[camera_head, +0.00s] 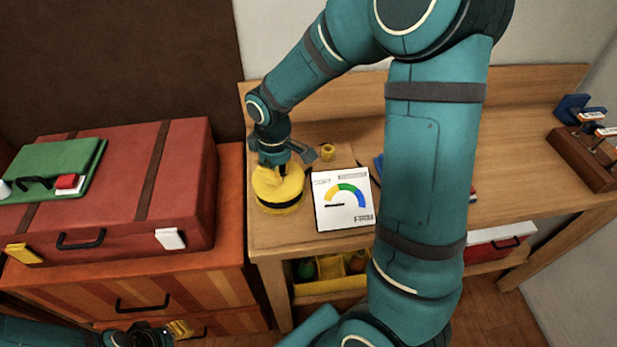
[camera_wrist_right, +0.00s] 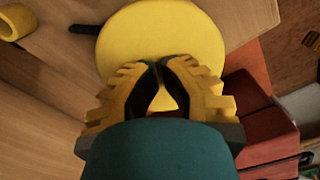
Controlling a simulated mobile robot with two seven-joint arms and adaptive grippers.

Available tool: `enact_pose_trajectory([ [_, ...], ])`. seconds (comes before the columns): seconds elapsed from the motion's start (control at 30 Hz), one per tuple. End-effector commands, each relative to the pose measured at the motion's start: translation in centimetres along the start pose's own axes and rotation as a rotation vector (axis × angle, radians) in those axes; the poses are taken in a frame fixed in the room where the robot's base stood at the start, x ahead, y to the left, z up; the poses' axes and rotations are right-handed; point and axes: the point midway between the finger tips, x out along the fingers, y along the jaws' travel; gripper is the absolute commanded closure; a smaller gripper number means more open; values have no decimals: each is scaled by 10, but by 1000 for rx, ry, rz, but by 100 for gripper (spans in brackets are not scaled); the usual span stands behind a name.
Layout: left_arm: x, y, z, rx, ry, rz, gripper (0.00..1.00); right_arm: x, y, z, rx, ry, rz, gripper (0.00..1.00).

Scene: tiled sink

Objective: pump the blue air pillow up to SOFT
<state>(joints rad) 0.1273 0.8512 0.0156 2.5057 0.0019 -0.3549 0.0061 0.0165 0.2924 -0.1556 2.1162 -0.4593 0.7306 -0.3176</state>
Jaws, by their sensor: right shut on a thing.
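A round yellow pump with a black band (camera_head: 279,196) stands at the left end of the wooden bench. My right gripper (camera_head: 281,172) is on top of it, and in the right wrist view its fingertips (camera_wrist_right: 160,66) meet over the yellow disc (camera_wrist_right: 190,35); the part between them is hidden. A white gauge card (camera_head: 342,219) stands just right of the pump, marked SOFT at upper left, with a yellow, green and blue arc. Its black needle points left, near level. A blue edge (camera_head: 378,166), perhaps the pillow, shows behind my right arm. My left gripper (camera_head: 165,335) is low at left, its jaws unclear.
A red suitcase (camera_head: 120,190) with a green case (camera_head: 60,170) on it stands left of the bench. A small yellow ring (camera_head: 327,152) lies behind the gauge. A wooden rack (camera_head: 585,155) is at far right. Bench right of my arm is largely clear.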

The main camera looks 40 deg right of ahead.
Motion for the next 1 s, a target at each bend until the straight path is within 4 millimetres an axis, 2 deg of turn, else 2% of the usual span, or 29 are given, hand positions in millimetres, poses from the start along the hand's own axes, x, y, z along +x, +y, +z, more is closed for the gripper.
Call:
enact_pose_trajectory([
  [0.53, 18, -7, 2, 0, 0, 0, 66, 27, 0, 0, 0, -2, -1, 100],
  [0.77, 10, -4, 1, 0, 0, 0, 66, 16, 0, 0, 0, -1, -1, 100],
  [1.0, -11, 4, -1, 0, 0, 0, 66, -11, 0, 0, 0, -1, -1, 100],
])
